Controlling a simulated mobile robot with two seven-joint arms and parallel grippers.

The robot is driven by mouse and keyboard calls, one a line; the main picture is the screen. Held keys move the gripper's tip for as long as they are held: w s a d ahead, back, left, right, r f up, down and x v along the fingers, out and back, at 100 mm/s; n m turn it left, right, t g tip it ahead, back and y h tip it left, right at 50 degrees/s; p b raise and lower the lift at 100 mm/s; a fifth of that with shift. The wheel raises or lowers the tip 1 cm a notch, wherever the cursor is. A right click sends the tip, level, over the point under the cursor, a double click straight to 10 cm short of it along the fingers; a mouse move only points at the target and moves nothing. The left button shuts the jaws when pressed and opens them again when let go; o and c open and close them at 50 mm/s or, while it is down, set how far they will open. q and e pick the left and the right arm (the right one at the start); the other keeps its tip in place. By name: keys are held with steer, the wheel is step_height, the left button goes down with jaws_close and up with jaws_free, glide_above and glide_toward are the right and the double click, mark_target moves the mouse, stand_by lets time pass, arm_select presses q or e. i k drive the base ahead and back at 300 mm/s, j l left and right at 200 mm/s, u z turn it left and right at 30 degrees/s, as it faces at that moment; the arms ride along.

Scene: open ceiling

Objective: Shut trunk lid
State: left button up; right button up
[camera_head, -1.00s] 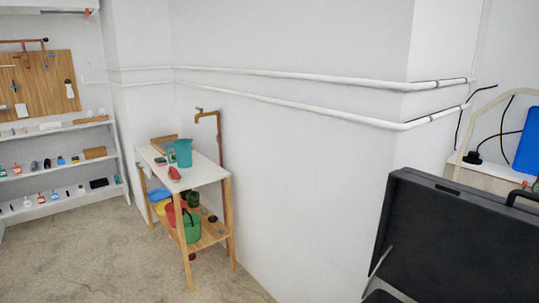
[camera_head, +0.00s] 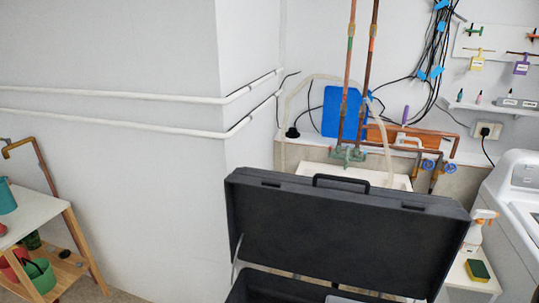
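A black trunk stands at the lower right of centre in the head view. Its lid (camera_head: 340,228) is raised and tilted back, with a handle (camera_head: 341,182) on its top edge. A thin stay (camera_head: 236,254) shows at the lid's left side. The trunk's lower part (camera_head: 262,289) is cut off by the bottom of the picture, and a grey thing inside is only partly visible. Neither of my grippers shows in this view.
A wooden table (camera_head: 42,212) with a teal pitcher and buckets stands at the left. A white wall corner stands between it and the trunk. Copper pipes (camera_head: 362,80) rise behind the trunk. A white washing machine (camera_head: 518,215), spray bottle (camera_head: 479,230) and sponge (camera_head: 477,270) are at the right.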

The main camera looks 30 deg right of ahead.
mark_target(348, 231)
steer(key=z, duration=1.6)
